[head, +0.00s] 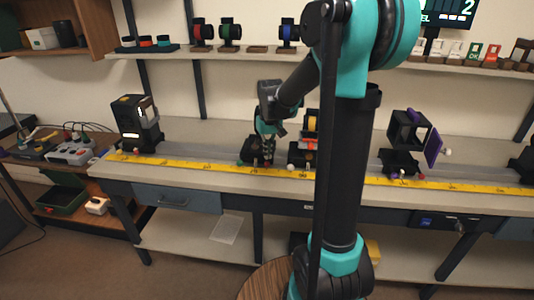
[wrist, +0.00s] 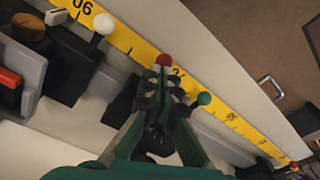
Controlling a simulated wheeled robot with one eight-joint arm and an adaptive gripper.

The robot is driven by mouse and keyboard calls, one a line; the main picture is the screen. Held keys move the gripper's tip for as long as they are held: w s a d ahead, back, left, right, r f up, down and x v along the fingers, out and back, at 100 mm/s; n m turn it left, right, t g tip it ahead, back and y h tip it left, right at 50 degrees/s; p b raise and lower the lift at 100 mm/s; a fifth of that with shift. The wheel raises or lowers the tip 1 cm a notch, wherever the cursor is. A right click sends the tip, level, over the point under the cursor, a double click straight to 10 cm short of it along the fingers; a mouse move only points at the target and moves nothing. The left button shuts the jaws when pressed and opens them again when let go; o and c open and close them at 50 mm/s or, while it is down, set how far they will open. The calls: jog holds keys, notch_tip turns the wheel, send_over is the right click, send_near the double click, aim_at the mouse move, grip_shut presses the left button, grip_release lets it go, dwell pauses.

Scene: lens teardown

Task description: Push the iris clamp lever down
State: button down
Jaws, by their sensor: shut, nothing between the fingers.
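My gripper (wrist: 160,80) is shut and empty, pointing down at the bench rail in the wrist view. A red ball knob (wrist: 164,60) shows just past its fingertips; I cannot tell whether they touch. A green ball knob (wrist: 204,98) on a short dark stem stands to the right of the fingers. Both are by a dark carriage base (wrist: 120,106), partly hidden by my gripper. No label shows which knob is the iris clamp lever. In the head view my gripper (head: 266,160) is low over a small carriage left of my arm column.
A carriage with a white ball knob (wrist: 103,24) and a grey and orange body (wrist: 12,78) stands close on the left. A yellow ruler (head: 200,165) runs along the bench front. A black boxy unit (head: 137,122) stands far left, and a purple-plated mount (head: 432,146) right.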

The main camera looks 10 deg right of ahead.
jog(key=s, duration=0.1)
jog(key=s+r, duration=0.1)
jog(key=shift+s+d, duration=0.2)
jog(key=shift+s, duration=0.2)
jog(key=shift+r, duration=0.1)
notch_tip(320, 180, up, 12)
jog(key=s, duration=0.1)
jog(key=shift+s+d+f, duration=0.1)
jog(key=shift+d+f, duration=0.05)
jog(key=shift+f, duration=0.05)
dwell(0.3)
jog(key=s+d+f+m+t, duration=0.1)
jog(key=s+d+f+t, duration=0.2)
jog(key=s+f, duration=1.5)
notch_tip(320, 180, down, 2)
jog(key=shift+s+d+f+m, duration=0.25)
jog(key=shift+s+m, duration=0.05)
jog(key=shift+m, duration=0.1)
jog(key=c, duration=2.3)
grip_release()
